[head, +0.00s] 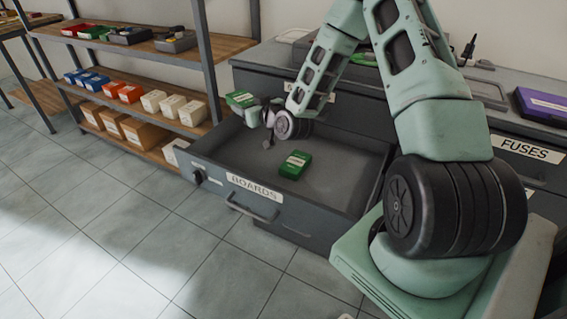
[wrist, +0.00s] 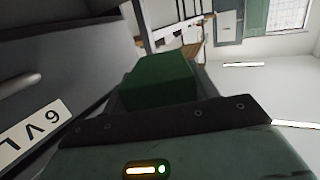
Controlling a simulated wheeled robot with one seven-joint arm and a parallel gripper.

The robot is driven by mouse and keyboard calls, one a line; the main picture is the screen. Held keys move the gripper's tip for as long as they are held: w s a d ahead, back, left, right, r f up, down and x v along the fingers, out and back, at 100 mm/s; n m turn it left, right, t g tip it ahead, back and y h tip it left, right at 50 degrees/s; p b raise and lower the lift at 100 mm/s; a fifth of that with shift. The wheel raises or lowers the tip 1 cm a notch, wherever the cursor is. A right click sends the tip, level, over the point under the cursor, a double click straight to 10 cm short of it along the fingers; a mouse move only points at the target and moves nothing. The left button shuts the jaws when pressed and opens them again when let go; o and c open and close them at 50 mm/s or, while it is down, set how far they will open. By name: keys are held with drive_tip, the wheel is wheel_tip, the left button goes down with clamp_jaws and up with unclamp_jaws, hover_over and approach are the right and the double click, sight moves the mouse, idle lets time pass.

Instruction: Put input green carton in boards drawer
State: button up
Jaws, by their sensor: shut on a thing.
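My gripper (head: 250,110) is shut on a green carton (head: 241,99), held above the left back side of the open drawer labelled BOARDS (head: 262,221). In the wrist view the held green carton (wrist: 160,80) sticks out past the dark gripper edge, and its lower part is hidden. A second green carton with a pale label (head: 295,165) lies on the drawer floor, right of and below my gripper. The drawer is pulled out, and the rest of its visible floor looks bare. My arm hides part of its back right.
Shelves (head: 150,60) at the left hold bins and several blue, red, white and brown boxes. A cabinet drawer labelled FUSES (head: 528,150) is at the right, with a purple box (head: 543,104) on top. The tiled floor before the drawer is clear.

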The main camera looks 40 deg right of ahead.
drive_tip(key=f, duration=0.7)
drive_tip(key=w+f, duration=0.1)
drive_tip(key=f, duration=0.2)
drive_tip(key=shift+d+f, duration=0.15)
drive_tip(key=shift+f, duration=0.15)
drive_tip(key=shift+f+b, duration=0.5)
drive_tip(key=shift+f, duration=0.15)
drive_tip(key=o, duration=1)
drive_tip(key=shift+o, duration=0.2)
drive_tip(key=shift+r, duration=0.15)
